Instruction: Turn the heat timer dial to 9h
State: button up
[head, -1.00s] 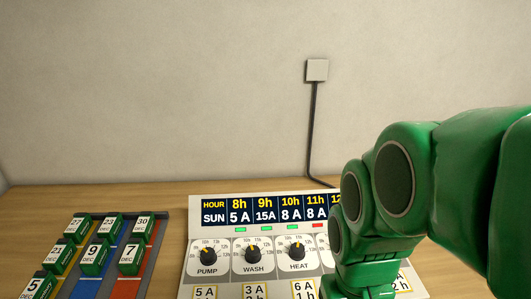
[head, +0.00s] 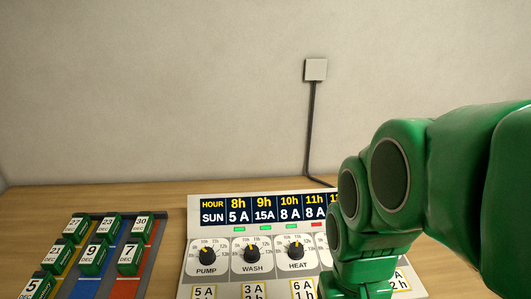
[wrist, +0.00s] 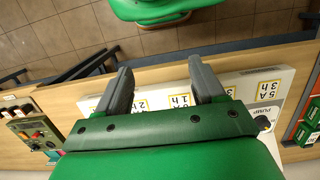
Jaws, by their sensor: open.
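The heat dial (head: 296,250) is a black knob with a yellow pointer on a white panel (head: 183,278). Its pointer looks roughly upward; the exact hour is too small to tell. The dial is marked HEAT and sits right of the wash dial (head: 252,254) and the pump dial (head: 207,257). My gripper (wrist: 164,78) is open and empty in the wrist view, its grey fingers apart over the panel's card-labelled edge. The head view shows my green arm right of the heat dial, hiding the panel's right part; the fingertips are not visible there.
A display strip (head: 265,208) of hours and amps tops the panel, with green and red lights below it. A rack (head: 160,232) of green dated blocks stands left. A wall box (head: 316,70) has a dark cable. The wooden table between rack and panel is clear.

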jog(key=w+f+m+t, duration=0.15)
jog(key=w+m, duration=0.35)
jog(key=w, duration=1)
jog(key=m, duration=0.4)
send_over(296, 247)
jog(key=shift+t, duration=0.25)
jog(key=f, duration=0.5)
jog(key=shift+s+d+f, duration=0.15)
jog(key=shift+s+f, duration=0.05)
jog(key=shift+f, duration=0.1)
jog(key=shift+w+f+m, duration=0.15)
jog(key=shift+f+m, duration=0.1)
jog(key=shift+m, duration=0.05)
jog(key=shift+f, duration=3.8)
jog(key=shift+c, duration=0.5)
jog(key=c, duration=1)
